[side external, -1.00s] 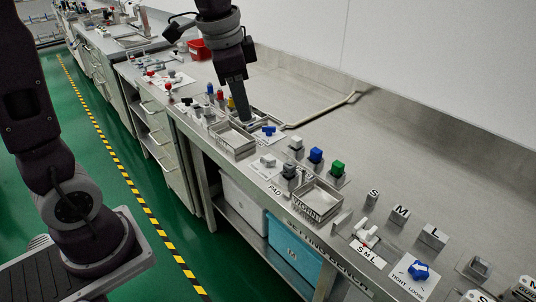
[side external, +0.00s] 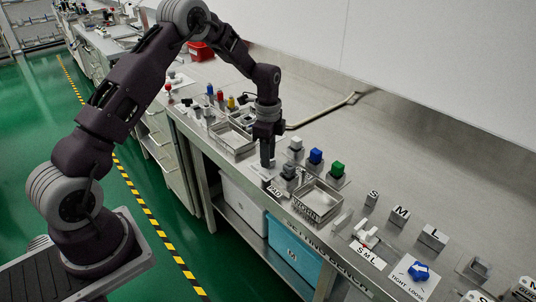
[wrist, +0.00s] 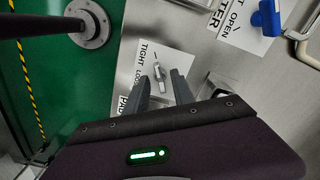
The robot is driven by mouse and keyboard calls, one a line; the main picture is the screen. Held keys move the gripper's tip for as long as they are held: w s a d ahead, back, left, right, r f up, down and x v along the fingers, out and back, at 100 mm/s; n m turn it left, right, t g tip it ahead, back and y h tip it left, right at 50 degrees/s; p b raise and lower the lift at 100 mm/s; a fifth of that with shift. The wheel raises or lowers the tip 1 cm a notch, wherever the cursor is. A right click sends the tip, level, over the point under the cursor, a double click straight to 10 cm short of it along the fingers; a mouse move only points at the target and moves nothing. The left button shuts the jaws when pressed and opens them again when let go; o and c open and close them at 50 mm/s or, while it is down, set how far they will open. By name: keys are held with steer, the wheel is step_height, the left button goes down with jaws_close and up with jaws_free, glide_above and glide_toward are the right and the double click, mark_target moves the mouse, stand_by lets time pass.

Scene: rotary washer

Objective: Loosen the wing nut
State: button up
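A small light grey wing nut (wrist: 157,67) stands on a white card (wrist: 149,50) marked "TIGHT" and "LOOSE" in the wrist view. My gripper (wrist: 159,78) is open, with one finger on each side of the view just short of the nut. The nut appears between and a little beyond the fingertips, and I cannot tell whether they touch it. In the side view my gripper (side external: 267,165) points down over this card by the "PAD" label, and its fingers hide most of the nut. Another wing nut, blue (side external: 418,271), stands on a separate "TIGHT LOOSE" card at the lower right.
A blue handle (wrist: 266,18) on a card marked "OPEN" lies at upper right in the wrist view. The bench behind is mostly bare.

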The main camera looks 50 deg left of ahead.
jaws_close()
steer(key=shift+n, duration=0.3)
steer(key=n, duration=0.4)
steer(key=shift+n, duration=0.3)
steer(key=n, duration=1.1)
steer(key=shift+r+n, duration=0.1)
steer(key=shift+n, duration=0.2)
steer(key=n, duration=0.5)
steer(key=shift+n, duration=0.3)
